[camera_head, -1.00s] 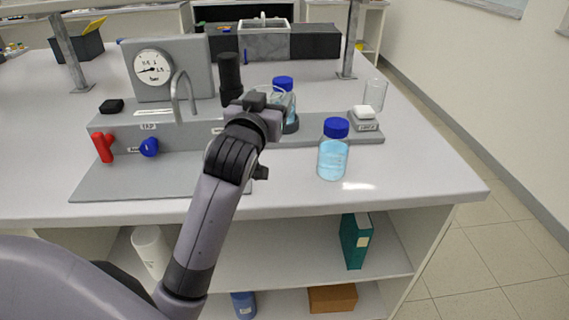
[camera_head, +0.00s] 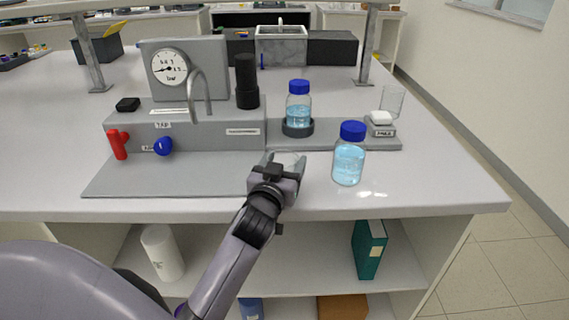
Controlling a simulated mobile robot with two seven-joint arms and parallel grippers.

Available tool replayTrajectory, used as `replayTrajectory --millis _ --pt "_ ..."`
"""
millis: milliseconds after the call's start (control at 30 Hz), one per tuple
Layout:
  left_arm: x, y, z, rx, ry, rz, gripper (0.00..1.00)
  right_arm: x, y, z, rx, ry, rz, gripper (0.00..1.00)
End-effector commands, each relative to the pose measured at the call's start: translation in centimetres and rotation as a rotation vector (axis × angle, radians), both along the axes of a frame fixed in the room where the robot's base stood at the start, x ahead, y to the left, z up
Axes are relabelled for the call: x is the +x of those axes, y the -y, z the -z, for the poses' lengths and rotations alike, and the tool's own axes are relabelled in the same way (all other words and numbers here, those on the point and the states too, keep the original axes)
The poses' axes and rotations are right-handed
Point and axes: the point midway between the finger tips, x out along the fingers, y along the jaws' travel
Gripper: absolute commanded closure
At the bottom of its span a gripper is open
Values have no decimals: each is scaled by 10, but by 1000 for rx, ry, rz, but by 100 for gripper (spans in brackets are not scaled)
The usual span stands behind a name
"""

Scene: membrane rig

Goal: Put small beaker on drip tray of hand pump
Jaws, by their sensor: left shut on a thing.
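My left gripper (camera_head: 287,165) is shut on a small clear glass beaker (camera_head: 291,158). The rim of the beaker shows just above the jaws; the rest is hidden by the gripper. Gripper and beaker are near the front of the bench, at the right edge of a flat grey plate (camera_head: 150,180), which looks like the drip tray. I cannot tell how high the beaker is above the bench. Behind the plate stands the grey rig with a curved spout (camera_head: 207,95), a blue knob (camera_head: 163,146) and a red handle (camera_head: 118,144). My right gripper is not in view.
A blue-capped bottle (camera_head: 348,160) stands close to the right of my gripper. Another bottle (camera_head: 298,103) sits in a dark ring on the rig. A black cylinder (camera_head: 246,83) and a gauge (camera_head: 169,68) stand behind. An empty glass (camera_head: 391,102) is at the back right.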

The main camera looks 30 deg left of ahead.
Motion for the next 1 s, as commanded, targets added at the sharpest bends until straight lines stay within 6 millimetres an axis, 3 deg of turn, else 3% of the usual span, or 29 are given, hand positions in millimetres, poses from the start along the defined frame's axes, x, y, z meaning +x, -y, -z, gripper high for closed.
replayTrajectory --millis 233,267,333,1000 --pt "0 0 3 -1 0 0 63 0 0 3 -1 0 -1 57" --pt "0 0 4 -1 0 0 29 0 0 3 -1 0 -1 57" --pt "0 0 2 0 0 0 7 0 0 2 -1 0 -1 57" --pt "1 -1 -1 0 0 1 7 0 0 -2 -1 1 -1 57"
